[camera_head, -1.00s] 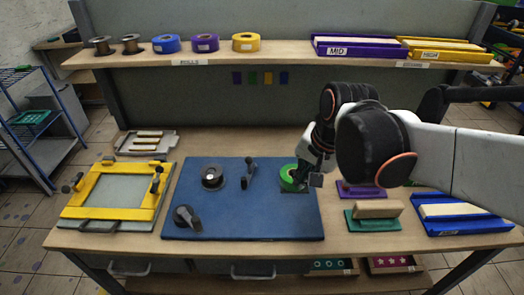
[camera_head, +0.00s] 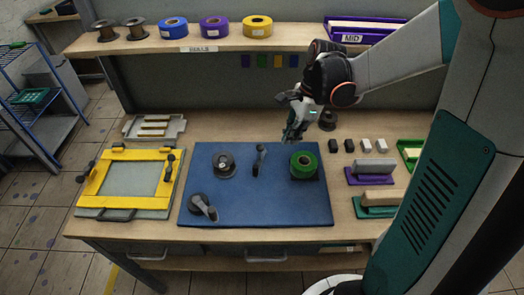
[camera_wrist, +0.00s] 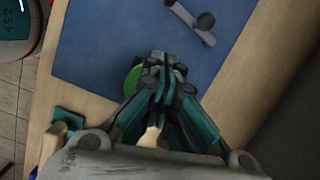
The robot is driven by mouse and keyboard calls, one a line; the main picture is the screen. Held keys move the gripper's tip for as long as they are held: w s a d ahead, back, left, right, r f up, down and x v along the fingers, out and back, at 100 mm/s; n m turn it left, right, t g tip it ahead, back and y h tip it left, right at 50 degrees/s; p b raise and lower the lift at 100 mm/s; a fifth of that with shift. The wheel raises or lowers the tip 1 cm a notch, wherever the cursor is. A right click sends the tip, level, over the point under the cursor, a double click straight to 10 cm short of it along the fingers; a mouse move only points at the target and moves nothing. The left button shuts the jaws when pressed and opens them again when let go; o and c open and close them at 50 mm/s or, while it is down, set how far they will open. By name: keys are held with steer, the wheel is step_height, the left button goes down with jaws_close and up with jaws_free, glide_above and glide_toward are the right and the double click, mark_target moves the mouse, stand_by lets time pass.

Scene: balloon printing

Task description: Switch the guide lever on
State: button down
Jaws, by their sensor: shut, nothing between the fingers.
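The blue board (camera_head: 280,205) lies on the workbench. A small grey lever with a dark knob (camera_head: 259,160) stands at the board's back middle, between a dark spool (camera_head: 224,164) and a green roll (camera_head: 303,165). A lever with a black round base (camera_head: 203,205) sits at the front left; I cannot tell for sure which is the guide lever. My gripper (camera_head: 291,135) is shut and empty, above the board's back edge, right of the middle lever. In the wrist view my gripper (camera_wrist: 164,65) partly hides the green roll (camera_wrist: 132,82); a grey lever (camera_wrist: 190,24) lies ahead.
A yellow frame (camera_head: 90,183) is at the left. Purple (camera_head: 370,180) and green (camera_head: 376,211) squeegee holders stand right of the board. Small blocks (camera_head: 350,146) sit at the back right. A shelf (camera_head: 220,43) with rolls runs above the bench.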

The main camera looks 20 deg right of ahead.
mark_target(260, 155)
steer(key=shift+f, duration=0.15)
steer(key=b+x, duration=0.3)
steer(key=x, duration=0.6)
steer(key=shift+a+f, duration=0.1)
steer(key=shift+f, duration=0.25)
steer(key=a, duration=0.3)
steer(key=shift+w+a+b, duration=0.1)
steer(key=shift+a+b, duration=0.05)
steer(key=shift+b, duration=0.25)
steer(key=shift+w+a, duration=0.1)
steer(key=shift+a, duration=0.3)
steer(key=shift+a, duration=0.1)
